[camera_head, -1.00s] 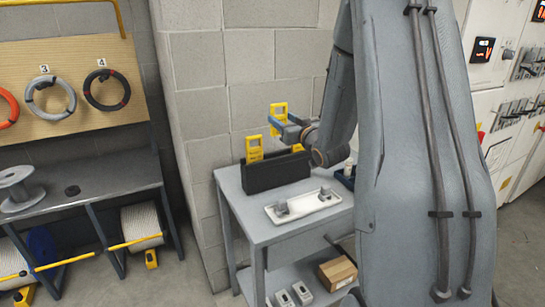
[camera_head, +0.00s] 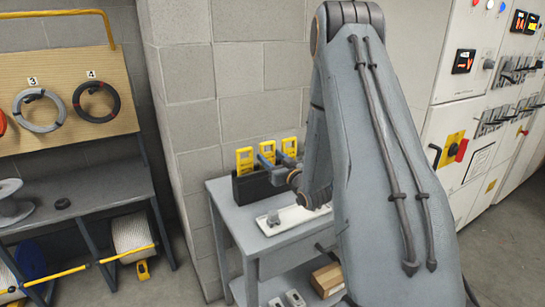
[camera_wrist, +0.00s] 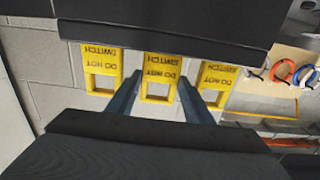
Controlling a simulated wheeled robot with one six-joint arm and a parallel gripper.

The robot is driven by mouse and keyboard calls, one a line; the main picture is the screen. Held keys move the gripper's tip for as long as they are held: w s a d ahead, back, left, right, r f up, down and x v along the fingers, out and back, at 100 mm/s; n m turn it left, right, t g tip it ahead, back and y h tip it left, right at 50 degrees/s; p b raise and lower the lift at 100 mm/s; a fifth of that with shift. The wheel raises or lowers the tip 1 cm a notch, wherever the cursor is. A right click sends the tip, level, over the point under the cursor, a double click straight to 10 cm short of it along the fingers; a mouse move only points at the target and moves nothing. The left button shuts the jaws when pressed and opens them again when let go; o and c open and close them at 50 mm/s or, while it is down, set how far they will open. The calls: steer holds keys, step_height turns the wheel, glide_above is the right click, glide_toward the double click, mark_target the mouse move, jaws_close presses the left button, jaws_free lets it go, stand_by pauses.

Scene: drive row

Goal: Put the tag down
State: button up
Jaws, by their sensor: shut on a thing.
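My gripper (camera_head: 271,161) is shut on the middle yellow tag (camera_head: 268,149). In the wrist view, my two fingers close on both sides of this tag (camera_wrist: 160,61), which bears dark upside-down lettering and a square opening. The black holder (camera_head: 258,188) stands on the grey side table. The held tag lines up between a left tag (camera_head: 244,160) and a right tag (camera_head: 289,146). Its lettered end meets the edge of the holder (camera_wrist: 165,32) in the wrist view. Its far end is hidden, so how deep it sits cannot be told.
A white tray (camera_head: 292,221) with a small grey item lies on the side table (camera_head: 228,208) before the holder. A block wall (camera_head: 185,110) stands close behind. Switch cabinets (camera_head: 455,110) are at right, and a workbench with hung cable rings (camera_head: 38,110) at left.

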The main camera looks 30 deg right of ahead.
steer(key=shift+f, duration=0.1)
steer(key=o, duration=1)
steer(key=shift+o, duration=0.2)
steer(key=s+b, duration=0.3)
steer(key=s, duration=0.9)
steer(key=s+a+f+g+h, duration=0.1)
steer(key=s+a+f+g, duration=0.3)
steer(key=a+g, duration=0.5)
steer(key=s+a+g, duration=0.4)
steer(key=s+a, duration=0.1)
steer(key=s, duration=0.3)
steer(key=s+a+g, duration=0.3)
steer(key=s+a, duration=0.2)
steer(key=s, duration=0.4)
steer(key=shift+a+f+g, duration=0.35)
steer(key=shift+a+g, duration=0.05)
